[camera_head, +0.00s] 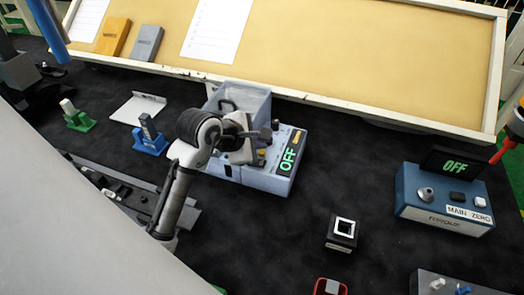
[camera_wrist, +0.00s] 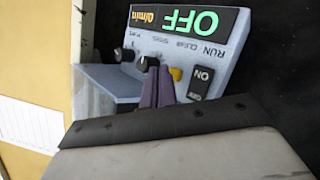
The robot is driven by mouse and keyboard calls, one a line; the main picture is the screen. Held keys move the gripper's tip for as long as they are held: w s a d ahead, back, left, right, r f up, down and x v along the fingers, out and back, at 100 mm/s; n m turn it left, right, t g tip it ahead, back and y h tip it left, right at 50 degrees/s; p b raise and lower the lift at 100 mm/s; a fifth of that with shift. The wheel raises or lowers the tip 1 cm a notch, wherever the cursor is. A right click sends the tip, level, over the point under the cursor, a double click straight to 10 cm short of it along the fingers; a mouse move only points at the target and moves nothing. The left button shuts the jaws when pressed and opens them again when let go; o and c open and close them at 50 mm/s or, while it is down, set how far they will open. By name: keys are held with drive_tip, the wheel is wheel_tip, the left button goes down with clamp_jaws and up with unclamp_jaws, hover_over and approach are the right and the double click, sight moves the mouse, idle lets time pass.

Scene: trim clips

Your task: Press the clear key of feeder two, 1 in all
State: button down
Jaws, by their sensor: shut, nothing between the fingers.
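The feeder (camera_head: 265,180) is a light blue box with a clear hopper (camera_head: 243,100) and a green OFF display (camera_head: 290,160); no number on it is readable. In the wrist view its panel (camera_wrist: 222,62) appears upside down, with a yellow key (camera_wrist: 176,73) in line with the word CLEAR. My gripper (camera_head: 273,131) is over the panel, shut and empty. In the wrist view its purple fingers (camera_wrist: 157,74) end beside the yellow key, near a black knob (camera_wrist: 146,63). I cannot tell whether they touch anything.
On the panel, an ON/OFF rocker (camera_wrist: 201,83) is beside the yellow key. A blue device (camera_head: 440,203) marked MAIN ZERO stands at the right, its display reading OFF. A black square block (camera_head: 342,232) stands nearer. The dark mat between them is clear.

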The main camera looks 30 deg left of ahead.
drive_tip(key=shift+s+f, duration=0.15)
drive_tip(key=shift+f, duration=0.1)
